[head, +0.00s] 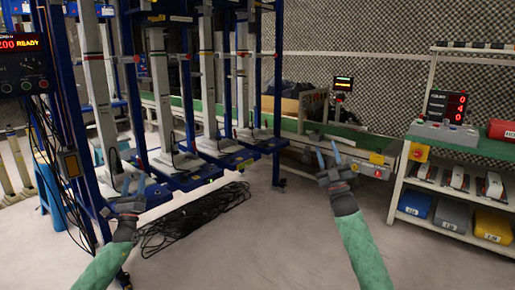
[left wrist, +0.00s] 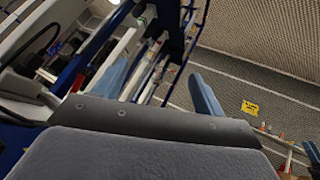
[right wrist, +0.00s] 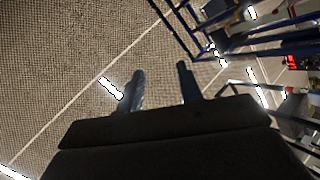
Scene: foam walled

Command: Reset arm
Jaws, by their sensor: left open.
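My left gripper (head: 132,186) is in the lower left of the head view, in front of the blue rack and apart from it. It is open and empty; in the left wrist view one blue finger (left wrist: 205,95) shows clearly and the other is hard to make out. My right gripper (head: 327,158) is raised right of centre in the head view, over the open floor and in front of the green-topped bench. Its two fingers stand apart with nothing between them, as the right wrist view (right wrist: 160,88) also shows.
A blue rack (head: 277,150) with tall white posts fills the left. A heap of black cable (head: 195,218) lies on the floor below it. A bench (head: 375,160) runs behind my right gripper. A white shelf (head: 400,185) with bins stands at right. The middle floor is clear.

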